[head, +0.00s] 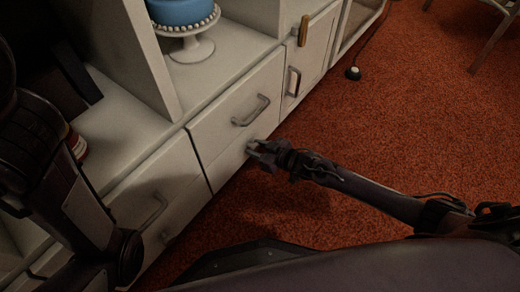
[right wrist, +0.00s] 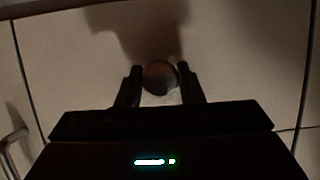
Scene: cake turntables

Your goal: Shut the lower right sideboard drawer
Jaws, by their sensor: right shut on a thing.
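The lower right sideboard drawer (head: 228,162) is a pale front below a drawer with a grey bar handle (head: 251,111). In the head view its front looks about level with the one above; I see no clear gap. My right gripper (head: 254,150) is at this front, its fingers against it. In the right wrist view, my right gripper (right wrist: 160,88) is shut on a round dark knob (right wrist: 160,76), a finger on each side. The knob is hidden behind the fingers in the head view. My left arm shows at the left, but its gripper does not.
A blue cake (head: 180,10) sits on a white stand (head: 190,45) on the sideboard top. Cupboard doors (head: 310,50) with handles lie to the right, other drawers (head: 160,195) to the left. The red carpet (head: 400,110) is mostly clear; metal legs (head: 490,45) stand at top right.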

